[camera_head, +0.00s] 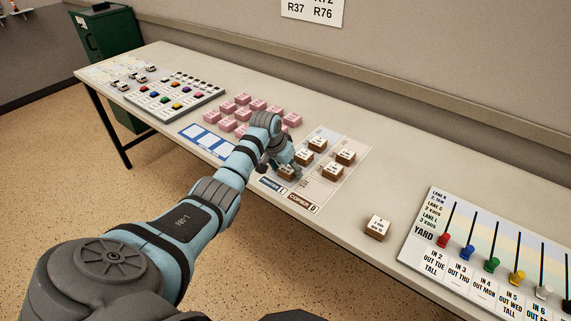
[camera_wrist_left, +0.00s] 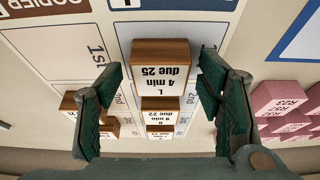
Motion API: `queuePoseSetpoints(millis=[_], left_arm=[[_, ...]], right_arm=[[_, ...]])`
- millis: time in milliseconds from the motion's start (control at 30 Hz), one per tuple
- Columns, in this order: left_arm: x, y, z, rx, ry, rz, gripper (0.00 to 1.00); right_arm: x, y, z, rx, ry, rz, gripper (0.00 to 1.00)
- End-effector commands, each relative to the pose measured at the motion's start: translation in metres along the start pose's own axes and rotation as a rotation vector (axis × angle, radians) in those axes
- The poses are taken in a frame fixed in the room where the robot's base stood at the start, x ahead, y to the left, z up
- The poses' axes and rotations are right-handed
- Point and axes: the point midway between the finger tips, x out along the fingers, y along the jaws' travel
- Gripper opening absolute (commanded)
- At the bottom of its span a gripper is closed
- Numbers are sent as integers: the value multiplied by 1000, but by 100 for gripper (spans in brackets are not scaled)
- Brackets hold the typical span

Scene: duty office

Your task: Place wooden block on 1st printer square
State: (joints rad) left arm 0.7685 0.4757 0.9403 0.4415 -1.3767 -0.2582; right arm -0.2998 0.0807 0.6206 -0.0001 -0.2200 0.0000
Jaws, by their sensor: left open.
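A wooden block (camera_wrist_left: 160,64) with a white label reading "L, 4 min, due 25" sits at the front of the printer column, over the first pale square (camera_wrist_left: 153,28). It partly covers that square; whether it rests fully down is not clear. My left gripper (camera_wrist_left: 160,82) is open, with one finger on each side of this block and a gap visible on both sides. In the head view my left gripper (camera_head: 279,163) hides part of the block (camera_head: 287,173) near the blue printer label (camera_head: 272,187). My right gripper is not in view.
Two more blocks stand behind in the printer column (camera_head: 303,157), and two stand in the copier column (camera_head: 346,157). A loose block (camera_head: 377,227) lies to the right, near the yard board (camera_head: 440,215). Pink blocks (camera_head: 243,99) and a blue-framed card (camera_head: 208,140) lie left.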

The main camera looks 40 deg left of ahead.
Motion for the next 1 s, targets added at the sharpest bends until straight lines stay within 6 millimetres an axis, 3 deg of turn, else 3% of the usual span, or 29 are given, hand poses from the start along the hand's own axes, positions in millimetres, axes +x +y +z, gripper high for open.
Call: queuePoseSetpoints(millis=[133,400,500,1000], left_arm=[[-22,-1,-2,0,2,-1,61],[-97,-1,-2,2,4,-3,61],[-114,-1,-2,0,2,-1,61],[-121,0,-1,0,1,0,61]], right_arm=[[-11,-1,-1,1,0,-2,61],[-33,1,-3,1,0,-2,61],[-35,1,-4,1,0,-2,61],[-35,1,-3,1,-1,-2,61]])
